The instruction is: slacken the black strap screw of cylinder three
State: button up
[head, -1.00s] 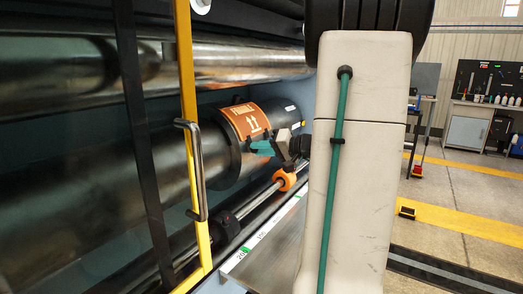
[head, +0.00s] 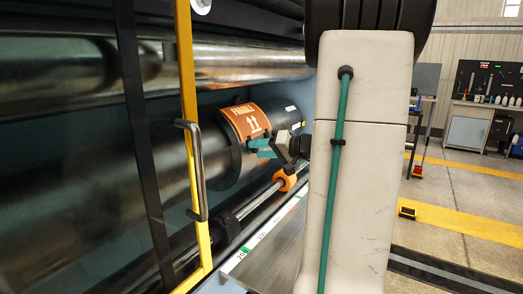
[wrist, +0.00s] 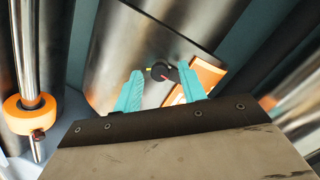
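The black strap screw (wrist: 160,71) is a small round knob on a shiny metal cylinder (wrist: 125,50) in the wrist view. Short yellow and red marks show on it. My gripper (wrist: 161,68) has its two teal fingers apart, one on each side of the screw in that picture, with a visible gap to both. I cannot tell the depth between fingertips and screw. In the head view my gripper (head: 261,148) is beside the dark cylinder, just right of and below its orange label (head: 245,122). The screw cannot be made out there.
An orange collar (head: 285,180) sits on a thin rod below my gripper; the collar also shows at left in the wrist view (wrist: 30,113). A yellow frame post (head: 189,100) with a dark handle (head: 194,170) stands left. A ruled ledge (head: 262,235) runs along the front.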

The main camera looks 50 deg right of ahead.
jog(key=v, duration=0.7)
jog(key=shift+s, duration=0.4)
jog(key=shift+r, duration=0.1)
